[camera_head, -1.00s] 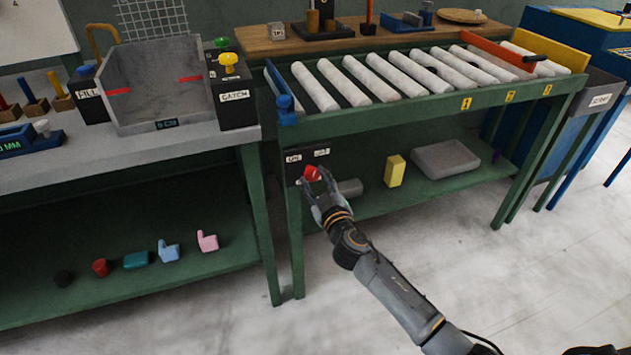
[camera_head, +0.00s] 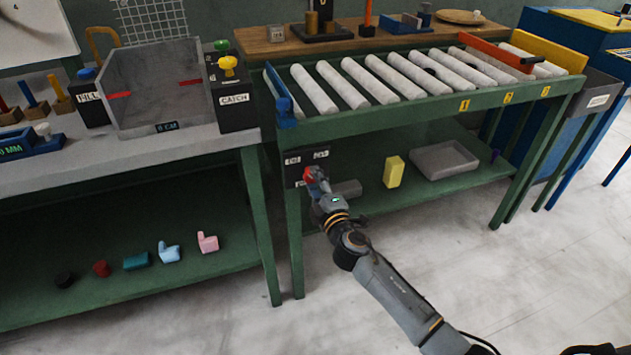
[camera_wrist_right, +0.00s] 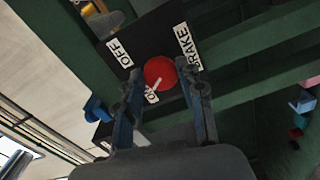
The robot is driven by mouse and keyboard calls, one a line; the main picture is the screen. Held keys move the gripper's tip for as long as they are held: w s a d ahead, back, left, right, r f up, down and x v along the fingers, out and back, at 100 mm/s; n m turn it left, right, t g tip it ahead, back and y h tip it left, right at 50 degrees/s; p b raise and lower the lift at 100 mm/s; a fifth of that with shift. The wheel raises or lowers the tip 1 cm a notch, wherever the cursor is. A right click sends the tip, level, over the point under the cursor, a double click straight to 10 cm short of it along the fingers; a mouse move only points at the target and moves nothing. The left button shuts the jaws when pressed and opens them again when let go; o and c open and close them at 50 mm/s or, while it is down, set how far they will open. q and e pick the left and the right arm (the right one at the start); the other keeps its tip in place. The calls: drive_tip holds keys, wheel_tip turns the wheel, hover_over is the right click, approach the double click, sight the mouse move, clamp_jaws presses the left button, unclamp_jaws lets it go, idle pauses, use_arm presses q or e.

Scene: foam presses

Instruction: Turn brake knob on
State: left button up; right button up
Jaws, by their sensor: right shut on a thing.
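The red brake knob (camera_head: 309,174) is on a black panel (camera_head: 293,170) on the front left leg of the roller conveyor. In the right wrist view the knob (camera_wrist_right: 160,72) has a white pointer mark directed toward the partly covered ON label (camera_wrist_right: 150,95). The OFF label (camera_wrist_right: 118,50) and BRAKE label (camera_wrist_right: 187,46) are beside it. My right gripper (camera_wrist_right: 165,88) is shut on the knob, a finger on either side of it. In the head view the gripper (camera_head: 316,184) partly covers the knob. My left gripper is not in view.
The conveyor frame (camera_head: 420,112) with white rollers stands above the panel. Its lower shelf holds a yellow block (camera_head: 394,171) and a grey tray (camera_head: 443,160). A workbench (camera_head: 150,150) stands close on the left. The floor in front is clear.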

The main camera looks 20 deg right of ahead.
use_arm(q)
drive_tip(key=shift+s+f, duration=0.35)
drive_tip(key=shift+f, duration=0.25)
use_arm(e)
drive_tip(key=shift+n, duration=1)
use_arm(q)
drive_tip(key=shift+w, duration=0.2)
use_arm(e)
drive_tip(key=o, duration=1.2)
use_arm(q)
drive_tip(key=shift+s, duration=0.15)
use_arm(e)
drive_tip(key=s, duration=1.2)
drive_tip(key=shift+d, duration=0.2)
